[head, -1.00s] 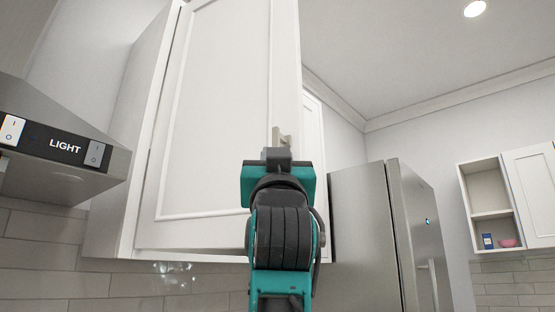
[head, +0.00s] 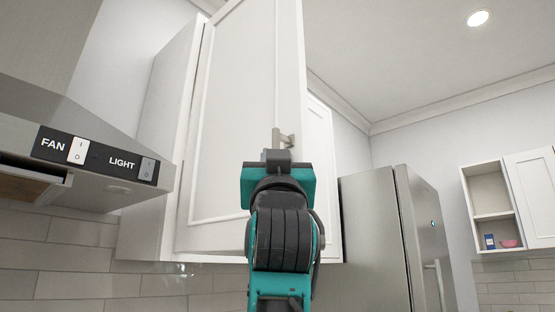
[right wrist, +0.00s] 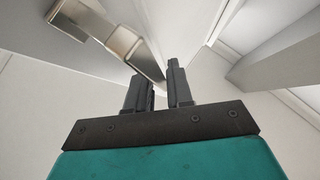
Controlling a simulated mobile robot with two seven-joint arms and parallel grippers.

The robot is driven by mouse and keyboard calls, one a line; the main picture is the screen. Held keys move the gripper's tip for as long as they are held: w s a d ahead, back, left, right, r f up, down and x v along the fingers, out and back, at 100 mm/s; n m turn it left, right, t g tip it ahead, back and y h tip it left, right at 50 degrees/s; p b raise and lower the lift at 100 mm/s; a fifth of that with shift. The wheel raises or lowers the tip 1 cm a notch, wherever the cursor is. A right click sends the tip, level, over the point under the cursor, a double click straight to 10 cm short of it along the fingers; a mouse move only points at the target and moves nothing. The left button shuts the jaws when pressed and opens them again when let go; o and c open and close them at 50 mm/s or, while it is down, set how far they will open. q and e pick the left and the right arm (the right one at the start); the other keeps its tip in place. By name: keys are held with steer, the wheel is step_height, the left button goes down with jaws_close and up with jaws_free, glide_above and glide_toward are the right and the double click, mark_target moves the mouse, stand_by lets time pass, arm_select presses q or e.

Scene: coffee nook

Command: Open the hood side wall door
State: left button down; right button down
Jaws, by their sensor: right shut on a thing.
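The hood side wall door (head: 243,110) is a white panelled cabinet door beside the range hood. It stands partly open, swung out from its left side, with its right edge toward me. Its metal handle (head: 288,138) sits near the lower right edge and also shows in the right wrist view (right wrist: 126,42). My right gripper (head: 278,153) is at the handle, shut on it. In the right wrist view its dark fingers (right wrist: 163,75) are close together at the handle's end. The exact grip is partly hidden. My left gripper is not in view.
The range hood (head: 100,165) with fan and light switches is at the left. Another white cabinet door (head: 323,160) is behind the open door's right edge. A steel fridge (head: 375,225) stands to the right. A small open shelf (head: 484,182) is at far right.

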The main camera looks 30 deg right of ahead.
steer(key=shift+a, duration=0.2)
stand_by(0.3)
steer(key=c, duration=1.2)
jaws_free()
steer(key=shift+w+a, duration=0.1)
steer(key=b+v, duration=0.3)
steer(key=v, duration=1)
steer(key=shift+b, duration=0.3)
